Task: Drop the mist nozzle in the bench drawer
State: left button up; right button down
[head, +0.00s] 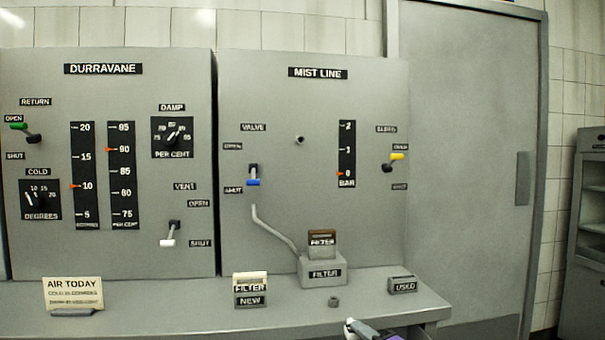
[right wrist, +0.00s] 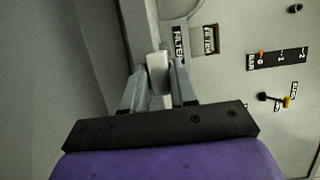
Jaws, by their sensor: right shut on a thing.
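A small dark grey piece (head: 333,302), which may be the mist nozzle, stands on the grey bench (head: 190,318), apart from my gripper. My right gripper (head: 353,326) shows at the bottom of the head view by the bench's front edge. In the right wrist view its two fingers (right wrist: 158,82) are shut on a pale block (right wrist: 158,68) close to the bench edge. I cannot tell whether this block is a drawer handle or a loose part. The bench drawer's inside is not in view. My left gripper is not in view.
The MIST LINE panel (head: 275,100) rises behind the bench, with a filter box (head: 322,272) at its foot. A NEW filter holder (head: 250,290), a USED holder (head: 402,286) and an AIR TODAY card (head: 73,292) stand on the bench. A grey door (head: 465,130) is at right.

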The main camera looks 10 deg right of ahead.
jog(key=c, duration=0.8)
grip_release()
jog(key=p+v, duration=0.1)
jog(key=v, duration=0.9)
jog(key=shift+s, duration=0.25)
